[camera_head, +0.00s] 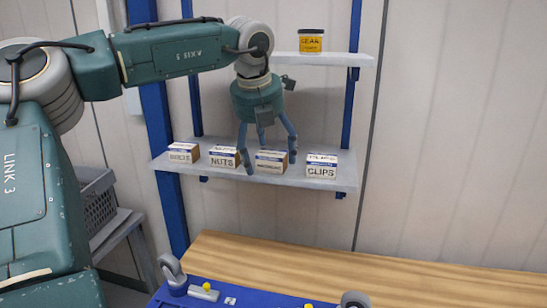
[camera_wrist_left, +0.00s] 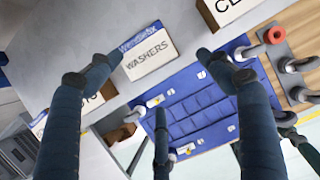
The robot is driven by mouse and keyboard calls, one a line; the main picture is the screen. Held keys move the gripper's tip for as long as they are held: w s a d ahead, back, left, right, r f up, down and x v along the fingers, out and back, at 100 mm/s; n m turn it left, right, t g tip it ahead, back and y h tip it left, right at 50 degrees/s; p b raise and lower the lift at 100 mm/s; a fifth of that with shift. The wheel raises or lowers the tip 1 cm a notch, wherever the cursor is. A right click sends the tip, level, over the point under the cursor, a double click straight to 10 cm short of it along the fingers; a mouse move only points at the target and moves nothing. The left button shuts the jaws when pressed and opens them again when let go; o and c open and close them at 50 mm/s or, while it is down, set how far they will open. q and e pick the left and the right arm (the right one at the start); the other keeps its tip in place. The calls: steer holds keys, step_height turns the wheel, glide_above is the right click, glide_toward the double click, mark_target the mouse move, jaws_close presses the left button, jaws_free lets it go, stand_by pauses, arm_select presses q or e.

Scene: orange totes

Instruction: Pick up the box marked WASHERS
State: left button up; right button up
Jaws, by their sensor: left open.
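The WASHERS box (camera_head: 271,164) is a small white and brown carton with a blue band, on the lower shelf between the NUTS and CLIPS boxes. In the left wrist view the WASHERS box (camera_wrist_left: 149,55) shows its printed face between the upper two fingers. My left gripper (camera_head: 267,158) is open and points down over the box, with fingers spread to either side. In the wrist view the left gripper (camera_wrist_left: 158,62) has a third finger below the box. I cannot tell whether any finger touches it. My right gripper is not in view.
The BOLTS box (camera_head: 182,153), NUTS box (camera_head: 223,158) and CLIPS box (camera_head: 322,168) share the lower shelf (camera_head: 250,181). A wooden tabletop (camera_head: 400,268) lies below, and a grey crate (camera_head: 98,207) stands left.

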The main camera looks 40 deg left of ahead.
mark_target(271, 153)
arm_select(q)
steer(key=w+a+p, duration=0.2)
steer(key=w, duration=0.1)
steer(key=shift+r, duration=0.15)
steer(key=shift+w+f+p, duration=0.3)
steer(key=shift+f, duration=0.4)
steer(key=shift+s, duration=0.1)
steer(key=shift+s+r, duration=0.1)
steer(key=c, duration=1.5)
steer(key=shift+c, duration=0.5)
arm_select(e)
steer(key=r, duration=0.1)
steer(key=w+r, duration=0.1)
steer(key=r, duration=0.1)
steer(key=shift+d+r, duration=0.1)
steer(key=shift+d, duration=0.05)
arm_select(q)
steer(key=shift+r, duration=0.1)
